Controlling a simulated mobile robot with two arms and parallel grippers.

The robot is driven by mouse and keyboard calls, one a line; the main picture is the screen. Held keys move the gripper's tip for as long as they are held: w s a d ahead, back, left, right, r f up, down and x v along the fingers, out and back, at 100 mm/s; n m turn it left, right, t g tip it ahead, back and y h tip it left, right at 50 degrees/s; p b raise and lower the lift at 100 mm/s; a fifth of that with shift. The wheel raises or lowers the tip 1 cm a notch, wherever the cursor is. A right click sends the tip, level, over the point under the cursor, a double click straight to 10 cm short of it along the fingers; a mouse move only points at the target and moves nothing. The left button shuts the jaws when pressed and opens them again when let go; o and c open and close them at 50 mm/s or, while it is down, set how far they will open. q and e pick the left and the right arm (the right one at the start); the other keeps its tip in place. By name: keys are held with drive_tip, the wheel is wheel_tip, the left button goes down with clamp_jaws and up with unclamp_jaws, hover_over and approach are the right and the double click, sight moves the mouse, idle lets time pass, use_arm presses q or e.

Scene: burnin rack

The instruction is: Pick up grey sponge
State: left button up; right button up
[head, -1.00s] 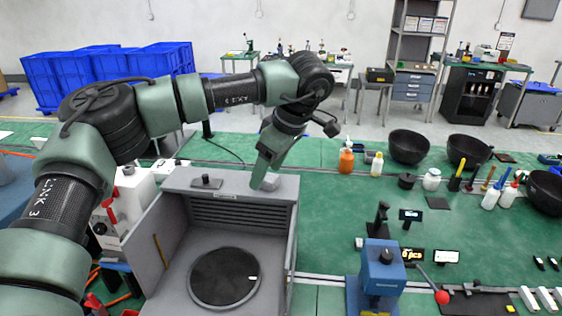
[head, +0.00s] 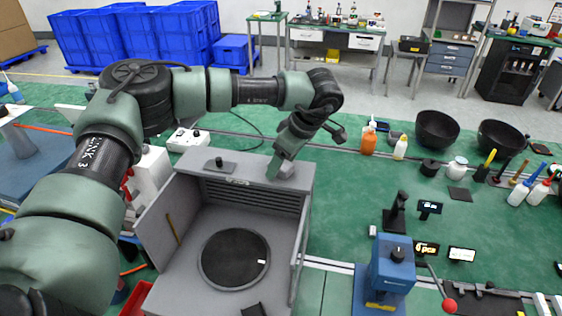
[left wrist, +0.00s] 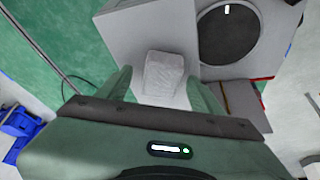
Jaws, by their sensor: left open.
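The grey sponge (head: 287,170) is a small pale block lying on the top of a grey box-shaped chamber (head: 232,168), near its back right corner. It also shows in the left wrist view (left wrist: 163,74), just ahead of and between the fingers. My left gripper (head: 277,167) points down at the sponge and partly covers it in the head view. In the left wrist view the gripper (left wrist: 161,90) is open, with one finger on each side of the sponge's near end. I cannot tell whether the fingers touch it. My right gripper is not in view.
The chamber is open in front, with a round dark plate (head: 234,258) inside. A small dark-knobbed part (head: 220,166) sits on its top. Right of it stand a blue press (head: 391,268), bottles (head: 368,141) and black bowls (head: 437,130).

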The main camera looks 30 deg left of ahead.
use_arm(q)
drive_tip(key=shift+s, duration=0.1)
drive_tip(key=c, duration=0.3)
clamp_jaws()
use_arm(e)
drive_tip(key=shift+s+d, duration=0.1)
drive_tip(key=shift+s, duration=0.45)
use_arm(q)
drive_tip(key=shift+r, duration=0.1)
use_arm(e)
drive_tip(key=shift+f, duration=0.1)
